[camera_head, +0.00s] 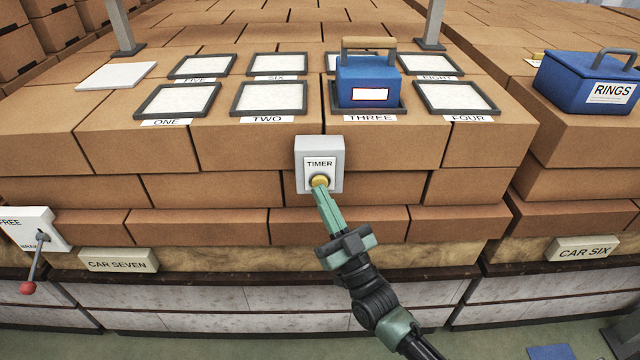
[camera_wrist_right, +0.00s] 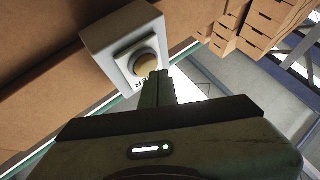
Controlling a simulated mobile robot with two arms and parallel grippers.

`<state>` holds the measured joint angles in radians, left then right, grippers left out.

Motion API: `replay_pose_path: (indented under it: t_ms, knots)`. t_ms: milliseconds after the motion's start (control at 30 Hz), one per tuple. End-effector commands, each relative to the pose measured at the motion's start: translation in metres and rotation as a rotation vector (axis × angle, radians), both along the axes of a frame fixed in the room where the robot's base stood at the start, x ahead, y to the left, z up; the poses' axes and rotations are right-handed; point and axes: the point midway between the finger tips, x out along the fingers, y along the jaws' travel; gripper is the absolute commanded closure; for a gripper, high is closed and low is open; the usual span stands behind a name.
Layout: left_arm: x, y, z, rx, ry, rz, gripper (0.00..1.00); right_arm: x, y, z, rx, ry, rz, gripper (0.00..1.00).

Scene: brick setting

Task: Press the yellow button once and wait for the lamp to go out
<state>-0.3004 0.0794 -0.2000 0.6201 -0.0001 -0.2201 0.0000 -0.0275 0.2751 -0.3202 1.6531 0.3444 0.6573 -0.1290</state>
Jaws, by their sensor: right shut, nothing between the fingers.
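The yellow button (camera_head: 320,181) sits at the bottom of a white box marked TIMER (camera_head: 320,148), fixed to the front of the brick stack. My right gripper (camera_head: 321,190) is shut and empty. Its fingertips are at the button and hide its lower part; I cannot tell whether they touch or press it. The right wrist view also shows the button (camera_wrist_right: 146,63) on its white box (camera_wrist_right: 118,40), with the shut fingertips (camera_wrist_right: 158,76) right at its edge. I cannot make out a lit lamp. My left gripper is not in view.
A blue box with a wooden handle (camera_head: 368,82) stands on frame THREE. Other framed pads (camera_head: 268,98) lie on top of the stack. A blue RINGS box (camera_head: 588,80) stands at right. A red-knobbed lever (camera_head: 35,265) is at left. Two grey posts rise behind.

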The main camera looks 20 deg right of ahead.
Motion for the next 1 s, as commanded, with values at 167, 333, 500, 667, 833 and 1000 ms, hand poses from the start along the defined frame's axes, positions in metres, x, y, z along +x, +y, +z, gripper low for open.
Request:
replay_pose_path:
  t_ms: [167, 333, 500, 667, 833, 1000]
  knots:
    - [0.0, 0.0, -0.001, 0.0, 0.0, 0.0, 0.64, 0.002, -0.0006, -0.0003, 0.0, 0.0, 0.0, 1.0]
    - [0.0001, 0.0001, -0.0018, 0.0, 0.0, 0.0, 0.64, 0.004, -0.0011, -0.0005, 0.0, 0.0, 0.0, 1.0]
    - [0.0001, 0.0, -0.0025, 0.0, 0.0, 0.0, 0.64, 0.006, -0.0018, -0.0006, 0.0, 0.0, 0.0, 1.0]
    - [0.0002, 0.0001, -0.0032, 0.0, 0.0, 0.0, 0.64, 0.0079, -0.0023, -0.0004, 0.0, 0.0, 0.0, 1.0]
    - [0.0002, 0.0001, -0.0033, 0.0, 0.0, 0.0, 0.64, 0.0089, -0.0027, 0.0001, 0.0, 0.0, 0.0, 1.0]
    - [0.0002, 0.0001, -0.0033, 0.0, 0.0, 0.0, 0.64, 0.0089, -0.0027, 0.0002, 0.0, 0.0, 0.0, 1.0]
